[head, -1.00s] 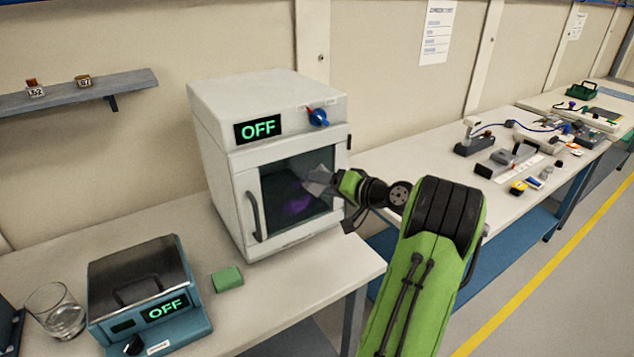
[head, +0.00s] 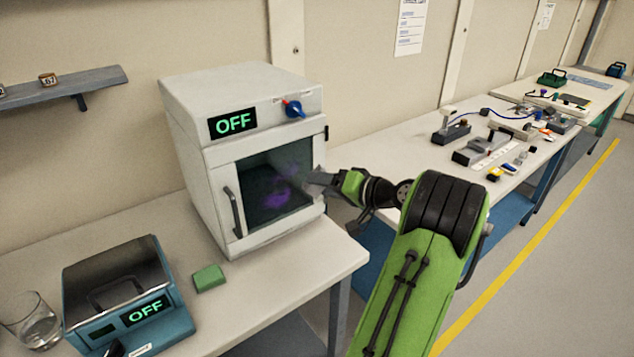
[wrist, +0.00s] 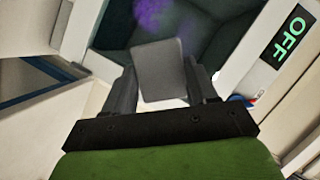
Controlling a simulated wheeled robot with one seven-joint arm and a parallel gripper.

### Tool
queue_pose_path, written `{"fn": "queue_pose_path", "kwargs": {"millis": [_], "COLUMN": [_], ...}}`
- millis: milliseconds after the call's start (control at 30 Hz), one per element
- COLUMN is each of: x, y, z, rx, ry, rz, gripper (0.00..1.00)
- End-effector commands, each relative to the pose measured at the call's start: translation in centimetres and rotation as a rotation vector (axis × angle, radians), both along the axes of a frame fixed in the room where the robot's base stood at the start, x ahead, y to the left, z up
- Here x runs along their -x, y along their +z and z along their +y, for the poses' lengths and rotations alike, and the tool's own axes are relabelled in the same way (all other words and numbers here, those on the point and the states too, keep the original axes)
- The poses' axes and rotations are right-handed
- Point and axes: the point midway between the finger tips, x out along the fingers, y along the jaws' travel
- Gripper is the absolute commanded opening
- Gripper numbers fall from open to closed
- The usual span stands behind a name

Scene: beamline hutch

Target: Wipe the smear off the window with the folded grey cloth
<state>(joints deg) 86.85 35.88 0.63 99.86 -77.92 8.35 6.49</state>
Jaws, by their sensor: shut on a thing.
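The window (head: 257,190) is the dark glass pane in the door of the white cabinet (head: 190,150). A purple smear (head: 278,197) shows on its lower middle and up to the right; it also shows at the top of the wrist view (wrist: 158,14). My gripper (head: 325,184) is at the right edge of the door. It is shut on the folded grey cloth (wrist: 160,70), which stands out flat between the fingers in the wrist view. The cloth looks apart from the smear; whether it touches the door I cannot tell.
The cabinet has a handle (head: 233,212) on the door's left, a blue knob (head: 294,109) and an OFF display (head: 233,123). A green block (head: 209,278) and a blue device (head: 125,290) stand on the bench near a glass (head: 36,325). A shelf (head: 85,86) hangs at left.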

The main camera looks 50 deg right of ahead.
Motion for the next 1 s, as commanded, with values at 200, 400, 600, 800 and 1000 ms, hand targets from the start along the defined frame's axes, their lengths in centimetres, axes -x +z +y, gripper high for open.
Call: {"fn": "queue_pose_path", "kwargs": {"millis": [200,400,600,800,1000], "x": [0.4,0.8,2.9,3.3,3.3], "y": [0.0,0.0,-0.1,0.0,0.1], "z": [0.2,0.2,0.8,1.1,1.0], "rx": [0.000,0.000,0.001,0.000,0.000], "ry": [0.001,0.000,-0.002,0.001,0.001], "rz": [-0.001,0.000,0.000,0.000,0.000], "gripper": [0.33,0.33,0.33,0.33,0.33]}}
